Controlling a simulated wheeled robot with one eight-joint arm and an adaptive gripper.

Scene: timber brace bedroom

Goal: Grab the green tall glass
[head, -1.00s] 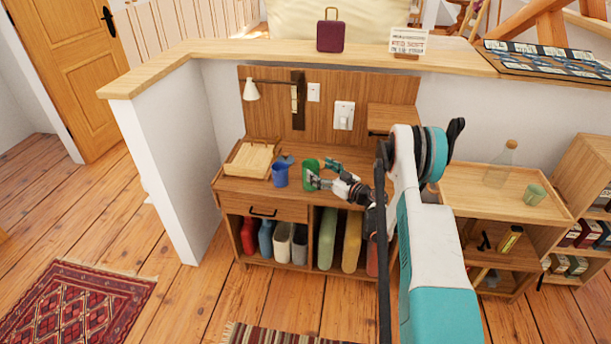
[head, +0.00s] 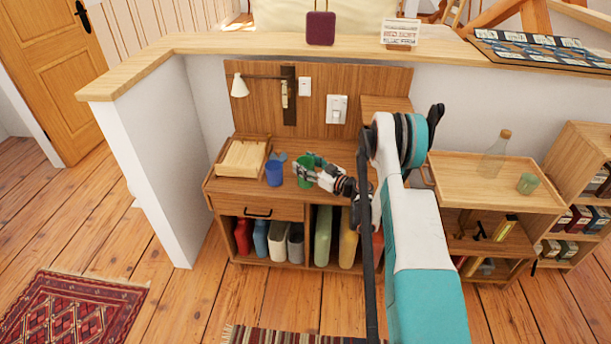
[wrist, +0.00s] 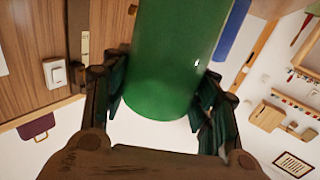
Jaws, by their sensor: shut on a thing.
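The green tall glass (head: 304,172) is at the wooden desk in the head view, just right of a blue cup (head: 274,173). It fills the middle of the wrist view (wrist: 168,65), with a finger against each side. My gripper (head: 306,172) is shut on the glass, reaching it from the right. In the wrist view my gripper (wrist: 160,95) has its dark fingers around the glass. I cannot tell whether the base of the glass touches the desk top.
A wooden tray (head: 241,158) sits on the desk's left. A wall lamp (head: 240,85) hangs above it. A trolley (head: 490,190) on the right holds a glass bottle (head: 495,155) and a small green cup (head: 528,183). A ledge (head: 200,42) runs behind.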

